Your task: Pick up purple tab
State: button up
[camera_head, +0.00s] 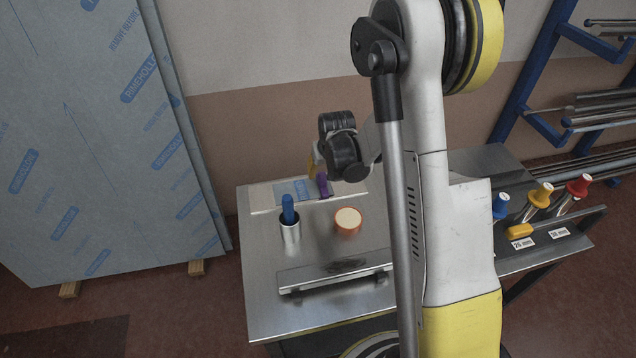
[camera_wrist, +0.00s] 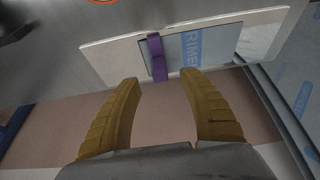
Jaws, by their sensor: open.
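The purple tab (camera_head: 322,184) is a small strip near the back edge of the metal table, in front of my wrist in the head view. In the wrist view the purple tab (camera_wrist: 157,57) lies across a blue-grey film-covered sheet on a pale board (camera_wrist: 110,58). My gripper (camera_wrist: 160,78) is open, with its two yellow fingers apart and nothing between them. The tab's lower end shows just beyond the fingertips, nearer the left one. In the head view my arm hides much of the gripper, and I cannot tell the height gap.
On the metal table (camera_head: 270,270) stand a metal cup (camera_head: 291,232) with a blue handle, an orange-rimmed round tub (camera_head: 347,221) and a metal bar (camera_head: 335,274). Blue, yellow and red-topped tools (camera_head: 578,186) stand at right. Large film-wrapped sheets (camera_head: 95,140) lean at left.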

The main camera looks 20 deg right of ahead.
aim_at(323, 176)
jog(key=b+x, duration=0.3)
jog(key=x, duration=0.4)
jog(key=shift+w+d+f+b, duration=0.15)
jog(key=shift+w+f+b, duration=0.05)
jog(key=shift+f+b, duration=0.15)
jog(key=shift+r, duration=0.15)
grip_shut()
